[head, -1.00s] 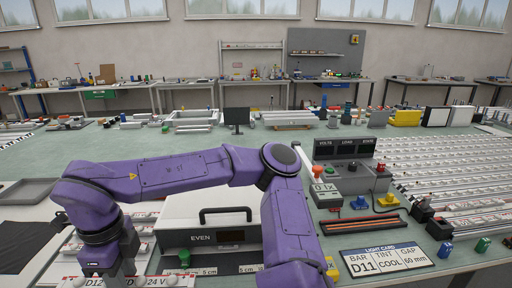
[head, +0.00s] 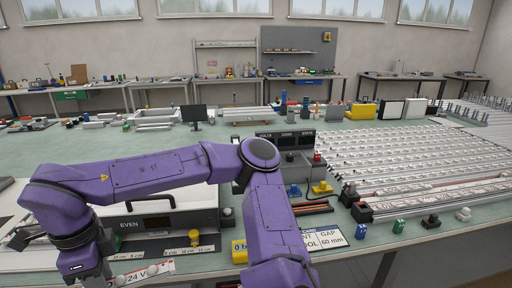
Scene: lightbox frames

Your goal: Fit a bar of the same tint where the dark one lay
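One purple arm of mine, rising from the bottom centre, crosses left; I take it as my right. Its gripper (head: 90,268) is at lower left, with fingers mostly hidden. It appears shut on a white bar (head: 150,271) marked "24 V", slightly tilted and cut by the bottom edge. The light box (head: 180,221), marked "EVEN", lies behind it, partly hidden by the arm. Many light bars (head: 400,150) lie in rows at right. My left gripper is out of view.
A meter unit (head: 285,142) stands behind my elbow. Blue (head: 362,231), green (head: 398,227) and black (head: 431,221) small blocks sit near the front edge at right. A yellow block (head: 239,251) is beside my arm. The bench left of the meter is fairly clear.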

